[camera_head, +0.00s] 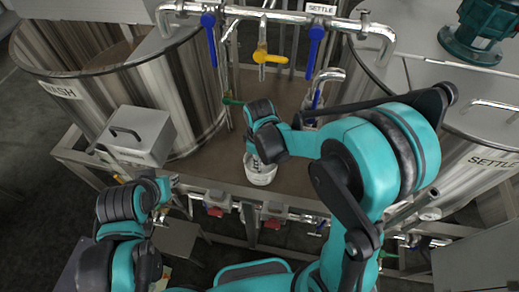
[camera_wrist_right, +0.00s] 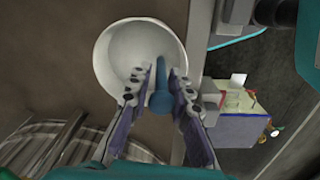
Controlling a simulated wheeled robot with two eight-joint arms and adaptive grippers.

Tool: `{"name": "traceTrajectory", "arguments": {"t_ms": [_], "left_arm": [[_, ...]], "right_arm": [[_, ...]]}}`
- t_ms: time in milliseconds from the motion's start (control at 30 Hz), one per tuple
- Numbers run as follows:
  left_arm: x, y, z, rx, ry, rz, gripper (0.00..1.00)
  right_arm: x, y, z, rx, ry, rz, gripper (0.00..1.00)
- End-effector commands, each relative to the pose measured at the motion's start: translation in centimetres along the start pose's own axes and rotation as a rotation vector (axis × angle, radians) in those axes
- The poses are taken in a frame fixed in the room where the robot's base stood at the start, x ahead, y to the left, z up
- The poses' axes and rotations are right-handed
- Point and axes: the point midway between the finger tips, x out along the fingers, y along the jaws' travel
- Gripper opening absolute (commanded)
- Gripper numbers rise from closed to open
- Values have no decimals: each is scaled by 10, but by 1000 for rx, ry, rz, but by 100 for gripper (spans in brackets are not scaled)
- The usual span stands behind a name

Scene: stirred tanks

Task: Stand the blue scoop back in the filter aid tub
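The filter aid tub (camera_head: 262,176) is a white round tub on the brown deck, under my right gripper (camera_head: 256,162). In the right wrist view the tub (camera_wrist_right: 104,60) shows from above with pale powder inside. The blue scoop (camera_wrist_right: 160,96) stands in the tub's mouth, its handle end toward the camera. The scoop's bowl is hidden. My left gripper (camera_head: 172,186) is low at the left, away from the tub; its finger opening is unclear.
A steel tank marked WASH (camera_head: 60,91) stands left, with a grey box (camera_head: 136,134) in front. A tank marked SETTLE (camera_head: 490,160) stands right. Pipes with blue-handled valves (camera_head: 315,45) and a yellow valve (camera_head: 268,57) run behind the tub. The deck's front edge is close to the tub.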

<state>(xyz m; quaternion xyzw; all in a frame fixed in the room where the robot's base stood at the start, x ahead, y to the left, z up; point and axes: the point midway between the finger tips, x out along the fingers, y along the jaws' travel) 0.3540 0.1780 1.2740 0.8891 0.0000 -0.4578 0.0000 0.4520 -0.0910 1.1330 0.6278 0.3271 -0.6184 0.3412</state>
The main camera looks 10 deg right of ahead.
Motion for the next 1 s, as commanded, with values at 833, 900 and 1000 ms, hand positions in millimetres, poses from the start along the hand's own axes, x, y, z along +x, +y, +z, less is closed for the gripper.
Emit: {"name": "traceTrajectory", "arguments": {"t_ms": [833,900,1000], "left_arm": [[-8,0,-5,0,0,0,31],[-8,0,-5,0,0,0,31],[-8,0,-5,0,0,0,31]], "right_arm": [[-130,-7,46,302,144,114,20],[-138,-10,60,411,202,150,20],[-146,-16,81,563,289,196,20]]}}
